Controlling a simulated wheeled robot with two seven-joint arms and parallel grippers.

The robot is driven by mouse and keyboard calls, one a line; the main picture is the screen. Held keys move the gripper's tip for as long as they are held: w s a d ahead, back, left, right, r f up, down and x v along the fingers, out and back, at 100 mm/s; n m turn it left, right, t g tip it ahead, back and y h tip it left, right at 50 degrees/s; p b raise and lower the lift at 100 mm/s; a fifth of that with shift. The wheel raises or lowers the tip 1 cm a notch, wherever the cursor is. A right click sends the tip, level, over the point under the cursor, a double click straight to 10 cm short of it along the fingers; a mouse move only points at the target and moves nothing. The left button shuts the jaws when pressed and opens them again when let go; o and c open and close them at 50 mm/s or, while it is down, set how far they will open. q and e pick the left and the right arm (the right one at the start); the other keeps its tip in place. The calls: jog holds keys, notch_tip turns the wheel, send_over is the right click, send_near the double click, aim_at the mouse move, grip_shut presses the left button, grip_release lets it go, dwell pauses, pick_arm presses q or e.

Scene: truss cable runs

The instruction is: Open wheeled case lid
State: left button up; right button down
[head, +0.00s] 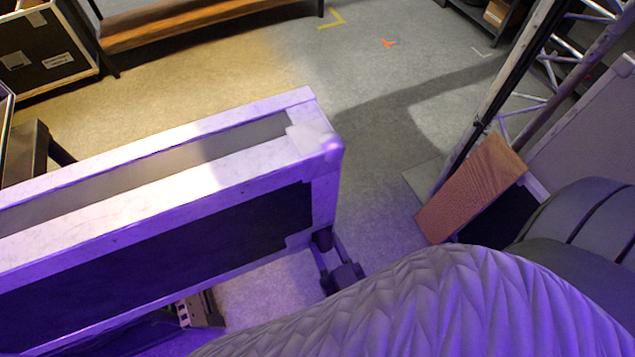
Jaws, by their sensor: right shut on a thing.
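The wheeled case's lid (150,237) is a long slab with pale metal edges and a dark side panel. It fills the left of the head view, slanting from the left edge up to a pale corner near the middle. My right gripper (325,247) is at the underside of that near-right corner, its dark jaws shut on the lid's edge. The exact contact is partly hidden by the corner. My left gripper does not show. The case body is mostly out of view or hidden below the lid.
A dark case (40,50) and a wooden-edged bench (190,28) stand at the back left. A brown board (472,188) and a metal truss (545,85) stand at the right. Grey floor (380,120) is clear between. A small ridged part (200,308) shows below the lid.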

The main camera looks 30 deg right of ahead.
jog(key=shift+s, duration=0.25)
jog(key=shift+c, duration=1.7)
grip_release()
jog(key=s+b, duration=0.1)
jog(key=s, duration=0.9)
jog(key=shift+a, duration=0.35)
